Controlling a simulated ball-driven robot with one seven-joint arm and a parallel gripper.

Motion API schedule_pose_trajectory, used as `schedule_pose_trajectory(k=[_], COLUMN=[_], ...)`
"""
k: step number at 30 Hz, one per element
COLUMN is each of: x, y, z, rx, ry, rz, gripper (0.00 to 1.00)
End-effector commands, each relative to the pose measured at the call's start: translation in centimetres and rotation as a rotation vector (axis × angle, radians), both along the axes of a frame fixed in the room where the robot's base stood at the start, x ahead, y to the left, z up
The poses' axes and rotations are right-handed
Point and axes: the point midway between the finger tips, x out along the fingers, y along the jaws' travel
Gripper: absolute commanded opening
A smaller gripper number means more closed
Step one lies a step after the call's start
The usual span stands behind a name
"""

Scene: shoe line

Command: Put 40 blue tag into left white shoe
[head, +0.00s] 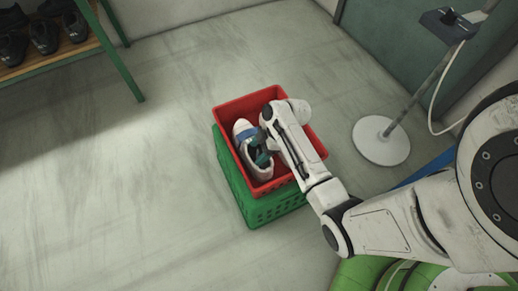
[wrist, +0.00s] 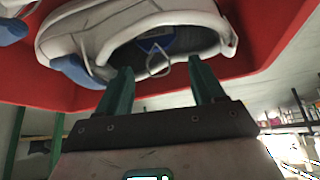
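A white shoe (head: 262,172) lies in the red crate, partly hidden by my arm. A blue band shows on it in the head view. In the wrist view the white shoe (wrist: 65,35) has its opening towards my gripper. Inside the opening is a small blue piece (wrist: 152,46) with a pale loop hanging from it; it looks like the blue tag, but no number is readable. My gripper (wrist: 160,64) has its two green fingers apart, at the shoe's opening, with nothing clearly held between them. A second white shoe (wrist: 12,30) shows at the upper left.
The red crate (head: 231,106) sits on a green crate (head: 232,183). A stand with a round white base (head: 381,141) is to the right. A shelf (head: 60,52) with dark shoes is at the upper left. The floor left of the crates is clear.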

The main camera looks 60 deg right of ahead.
Motion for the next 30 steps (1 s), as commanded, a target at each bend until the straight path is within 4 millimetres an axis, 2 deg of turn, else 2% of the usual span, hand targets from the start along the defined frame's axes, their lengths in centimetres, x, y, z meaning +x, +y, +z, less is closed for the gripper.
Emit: schedule_pose_trajectory(k=[1,4,14,24,30], x=[0.0,0.0,-0.2,-2.3,-3.4], y=[0.0,0.0,-0.2,-2.2,-3.3], z=[0.0,0.0,0.6,5.9,8.4], rx=[0.000,0.000,-0.001,-0.001,0.000], ry=[0.000,0.000,-0.001,-0.001,0.000], rz=[0.000,0.000,0.000,-0.001,0.000], gripper=[0.73,0.82,0.82,0.82,0.82])
